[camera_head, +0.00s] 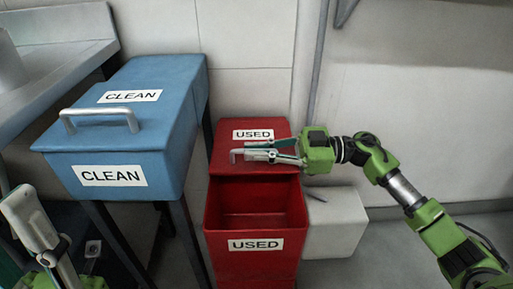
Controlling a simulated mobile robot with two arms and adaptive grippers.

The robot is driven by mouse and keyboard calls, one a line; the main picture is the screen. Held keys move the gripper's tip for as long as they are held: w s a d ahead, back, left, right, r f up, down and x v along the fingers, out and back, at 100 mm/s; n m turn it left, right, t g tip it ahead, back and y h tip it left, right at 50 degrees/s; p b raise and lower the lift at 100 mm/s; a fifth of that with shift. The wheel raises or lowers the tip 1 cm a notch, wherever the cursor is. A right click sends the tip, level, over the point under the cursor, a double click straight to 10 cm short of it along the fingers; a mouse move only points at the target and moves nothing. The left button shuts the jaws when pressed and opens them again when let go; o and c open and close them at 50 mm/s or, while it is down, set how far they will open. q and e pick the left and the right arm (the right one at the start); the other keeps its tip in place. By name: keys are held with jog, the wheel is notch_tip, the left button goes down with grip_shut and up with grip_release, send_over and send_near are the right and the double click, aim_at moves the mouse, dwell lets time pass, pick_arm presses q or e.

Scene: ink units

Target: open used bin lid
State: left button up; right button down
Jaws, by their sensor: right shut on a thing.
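The red used bin (256,270) stands at center, with a "USED" label on its front. Its red lid (228,130) lies back toward the wall, and the front part of the bin stands open. The dark red inside (252,198) shows no contents. My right gripper (248,153) reaches in from the right and is shut on the silver lid handle (235,157), whose left end shows past the fingers. My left gripper (32,215) is at the lower left, away from the bin. Its finger gap is not clear.
A blue clean bin (165,125) with a closed lid and silver handle (100,116) stands on dark legs at left. A white box (338,222) sits on the floor right of the used bin. A pale wall is close behind.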

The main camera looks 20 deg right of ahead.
jog(key=c, duration=2.2)
grip_release()
jog(key=shift+s, duration=0.1)
jog(key=shift+o, duration=0.2)
jog(key=v, duration=1.2)
